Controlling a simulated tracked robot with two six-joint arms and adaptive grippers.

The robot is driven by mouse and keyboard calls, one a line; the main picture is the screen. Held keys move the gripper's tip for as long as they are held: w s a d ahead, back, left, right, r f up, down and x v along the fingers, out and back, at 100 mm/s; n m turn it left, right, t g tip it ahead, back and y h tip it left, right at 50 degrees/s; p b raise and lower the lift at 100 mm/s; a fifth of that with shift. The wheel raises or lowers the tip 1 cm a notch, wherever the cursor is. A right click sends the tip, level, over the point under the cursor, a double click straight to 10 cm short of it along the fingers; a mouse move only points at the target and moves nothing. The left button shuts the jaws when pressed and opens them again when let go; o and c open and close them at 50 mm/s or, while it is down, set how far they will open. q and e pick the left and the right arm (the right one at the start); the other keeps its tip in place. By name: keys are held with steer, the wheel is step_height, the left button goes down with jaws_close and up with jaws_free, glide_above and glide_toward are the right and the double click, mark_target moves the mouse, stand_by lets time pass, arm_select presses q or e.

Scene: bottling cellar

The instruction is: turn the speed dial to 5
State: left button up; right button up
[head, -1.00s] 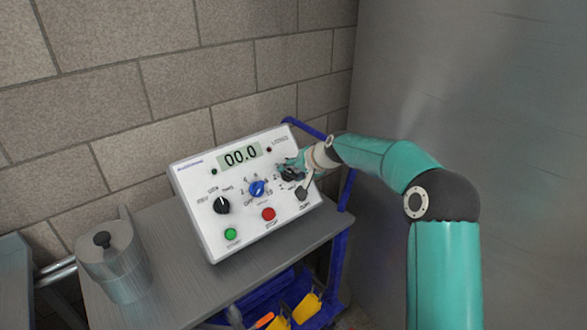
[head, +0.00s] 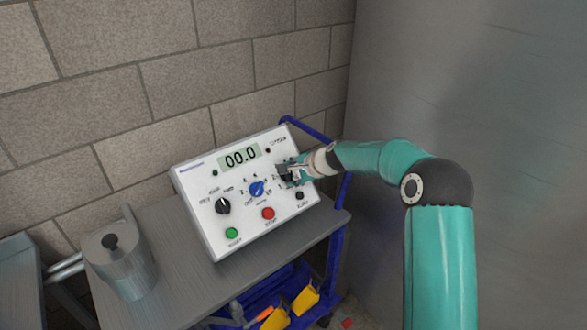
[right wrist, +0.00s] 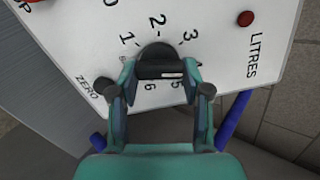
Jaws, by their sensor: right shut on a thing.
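A white sloped control panel (head: 190,200) stands on a grey bench, its display (head: 240,156) reading 00.0. My right gripper (head: 288,174) is at the panel's right side, shut on a black dial. In the right wrist view the gripper (right wrist: 159,80) has a finger on each side of this black dial (right wrist: 158,56). Numbers 1, 2, 3, 5 and 6 show around it; the gripper hides part of the scale. I cannot read where its pointer stands. A blue dial (head: 257,188) with its own scale sits left of the gripper. My left gripper is not in view.
A black knob (head: 222,206), a green button (head: 232,233) and a red button (head: 268,213) are on the panel. A black ZERO button (right wrist: 103,85) is close to my gripper. A metal canister (head: 122,268) stands left. Blue cart rails (head: 335,235) and a wall bound the right.

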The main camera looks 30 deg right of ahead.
steer(key=m+p, duration=0.1)
steer(key=m, duration=0.2)
steer(key=m+p, duration=0.1)
steer(key=m, duration=0.2)
steer(key=shift+s+f+m+p, duration=0.15)
steer(key=shift+s+m+p, duration=0.05)
steer(key=shift+m+p, duration=0.15)
steer(key=m+p, duration=0.1)
steer(key=m, duration=0.4)
steer(key=shift+a+f+p, duration=0.2)
steer(key=shift+p, duration=0.2)
steer(key=shift+m, duration=0.25)
steer(key=shift+s, duration=0.1)
steer(key=o, duration=1.2)
steer(key=shift+c, duration=0.2)
steer(key=shift+r, duration=0.1)
steer(key=shift+r, duration=0.1)
